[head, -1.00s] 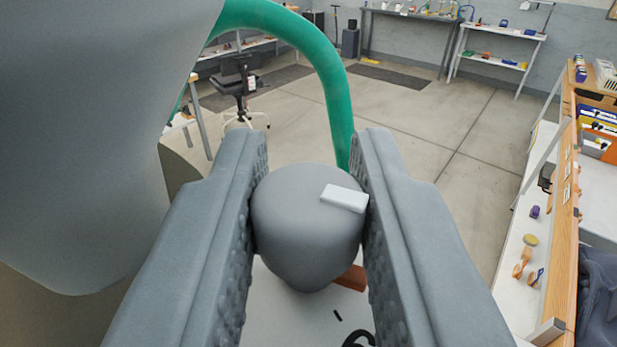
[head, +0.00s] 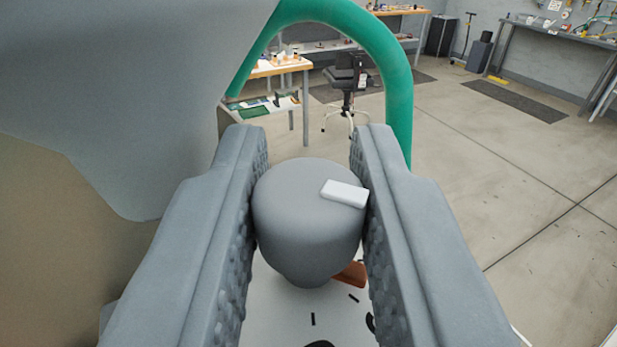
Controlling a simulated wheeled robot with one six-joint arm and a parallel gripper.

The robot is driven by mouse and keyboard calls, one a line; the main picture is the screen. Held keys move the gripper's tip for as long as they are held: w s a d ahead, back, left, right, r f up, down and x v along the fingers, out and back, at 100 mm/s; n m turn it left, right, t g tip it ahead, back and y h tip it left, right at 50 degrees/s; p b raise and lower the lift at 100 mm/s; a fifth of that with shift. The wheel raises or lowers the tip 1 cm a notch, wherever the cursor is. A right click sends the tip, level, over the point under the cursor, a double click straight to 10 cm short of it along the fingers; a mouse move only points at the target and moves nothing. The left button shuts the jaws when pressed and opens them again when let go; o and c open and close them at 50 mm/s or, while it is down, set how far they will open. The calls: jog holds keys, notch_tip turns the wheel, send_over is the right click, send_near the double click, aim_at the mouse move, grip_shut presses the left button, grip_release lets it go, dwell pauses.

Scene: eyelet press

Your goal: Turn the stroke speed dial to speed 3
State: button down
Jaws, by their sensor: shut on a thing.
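The stroke speed dial (head: 300,225) is a grey round knob with a white raised pointer mark (head: 344,194) on its upper right. My gripper (head: 308,205) is shut on the dial, one textured finger on each side. Below the dial is a pale dial face (head: 290,318) with short black tick marks and part of a black figure at the bottom edge. The figure cannot be read. An orange-brown piece (head: 350,273) shows just behind the knob at its lower right.
A large grey machine body (head: 120,90) fills the upper left, close to my gripper. A green hose (head: 398,110) arches just beyond the dial. Behind are open concrete floor (head: 470,180), a black chair (head: 348,80) and workbenches.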

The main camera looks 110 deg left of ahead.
jog(key=c, duration=1.3)
grip_release()
jog(key=shift+o, duration=0.2)
